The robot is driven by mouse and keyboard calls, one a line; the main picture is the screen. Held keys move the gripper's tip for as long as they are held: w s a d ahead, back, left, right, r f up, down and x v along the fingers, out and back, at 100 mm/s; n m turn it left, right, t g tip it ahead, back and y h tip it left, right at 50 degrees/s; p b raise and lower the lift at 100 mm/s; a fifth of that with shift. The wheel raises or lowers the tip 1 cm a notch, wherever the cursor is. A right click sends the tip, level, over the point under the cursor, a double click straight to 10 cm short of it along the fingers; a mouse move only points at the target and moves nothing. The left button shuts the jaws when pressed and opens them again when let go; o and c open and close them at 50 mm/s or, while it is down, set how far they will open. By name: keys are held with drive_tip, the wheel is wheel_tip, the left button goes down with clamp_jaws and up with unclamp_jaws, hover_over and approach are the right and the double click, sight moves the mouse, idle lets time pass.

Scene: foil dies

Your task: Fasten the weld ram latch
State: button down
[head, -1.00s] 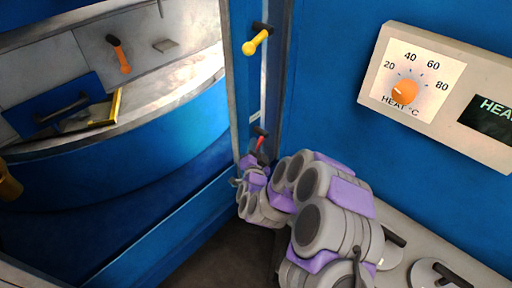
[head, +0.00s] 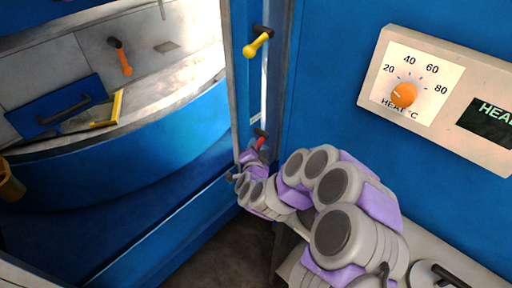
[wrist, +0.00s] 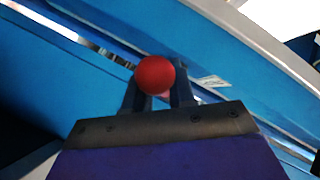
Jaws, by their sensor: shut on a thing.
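A latch lever with a red knob (head: 261,141) sits low on the blue upright post (head: 240,70). A second lever with a yellow handle (head: 257,44) is higher on the same post and points down-left. I cannot tell from labels which is the weld ram latch. My gripper (head: 240,172) is at the red lever, partly hidden by my own arm. In the wrist view the red knob (wrist: 155,76) sits between the two dark fingers of my gripper (wrist: 160,95), which are shut on it. The lever's shaft is mostly hidden.
A panel with an orange heat dial (head: 404,94) is on the blue wall at right. Behind the post at left is a curved blue bay (head: 150,145) with an orange-handled lever (head: 121,58) and a blue plate with a dark handle (head: 60,110). Dark floor is open below.

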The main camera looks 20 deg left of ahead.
drive_tip(key=shift+a, duration=0.1)
drive_tip(key=c, duration=1)
unclamp_jaws()
drive_tip(key=shift+a, duration=0.1)
drive_tip(key=shift+c, duration=0.2)
drive_tip(key=shift+s+d+r, duration=0.1)
drive_tip(key=shift+s+d, duration=0.15)
drive_tip(key=shift+s, duration=0.3)
drive_tip(key=p+v, duration=1.6)
drive_tip(key=p, duration=0.3)
drive_tip(key=shift+s, duration=0.1)
